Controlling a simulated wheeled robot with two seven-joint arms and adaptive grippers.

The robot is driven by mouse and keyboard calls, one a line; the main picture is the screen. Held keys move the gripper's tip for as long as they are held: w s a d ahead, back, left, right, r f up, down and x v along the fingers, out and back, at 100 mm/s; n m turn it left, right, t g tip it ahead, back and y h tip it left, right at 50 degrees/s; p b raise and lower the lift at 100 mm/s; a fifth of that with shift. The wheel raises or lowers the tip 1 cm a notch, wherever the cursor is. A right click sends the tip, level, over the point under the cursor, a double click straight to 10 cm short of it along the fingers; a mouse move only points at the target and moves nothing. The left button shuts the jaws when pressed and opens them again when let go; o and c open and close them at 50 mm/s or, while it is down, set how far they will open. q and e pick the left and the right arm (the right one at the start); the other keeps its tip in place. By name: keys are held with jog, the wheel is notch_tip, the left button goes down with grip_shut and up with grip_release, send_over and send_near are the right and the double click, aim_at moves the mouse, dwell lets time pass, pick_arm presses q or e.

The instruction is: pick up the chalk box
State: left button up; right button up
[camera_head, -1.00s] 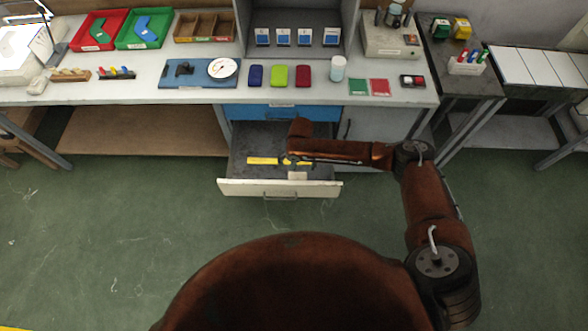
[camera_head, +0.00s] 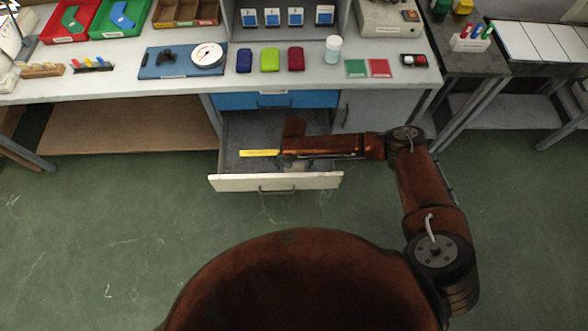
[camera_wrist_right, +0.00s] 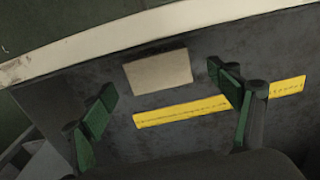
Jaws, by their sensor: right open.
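The chalk box, a plain beige block (camera_wrist_right: 158,71), lies in the open drawer (camera_head: 235,128), near the drawer's front wall in the right wrist view. In the head view my right arm mostly hides it. My right gripper (camera_head: 284,161) is inside the drawer area. In the right wrist view its green-padded fingers (camera_wrist_right: 165,100) are spread wide, with the box between and beyond them, and nothing is gripped. I cannot tell whether a finger touches the box. My left gripper is not in view.
A yellow ruler (camera_wrist_right: 180,112) lies in the drawer beside the box, passing behind one finger. The drawer's pale front wall (camera_head: 235,183) stands close by. The table above holds a scale (camera_head: 207,55), several coloured cases and a white jar (camera_head: 333,48).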

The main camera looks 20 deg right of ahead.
aim_at(294, 168)
notch_tip(294, 168, down, 3)
jog(key=shift+d+f+b, duration=0.15)
jog(key=shift+f+b, duration=0.05)
jog(key=shift+b, duration=0.35)
jog(key=shift+f, duration=0.25)
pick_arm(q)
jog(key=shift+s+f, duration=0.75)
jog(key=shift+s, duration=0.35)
pick_arm(e)
jog(key=shift+r, duration=0.1)
jog(key=shift+c, duration=0.5)
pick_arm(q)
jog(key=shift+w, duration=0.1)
pick_arm(e)
jog(key=c, duration=1.2)
jog(key=shift+o, duration=0.2)
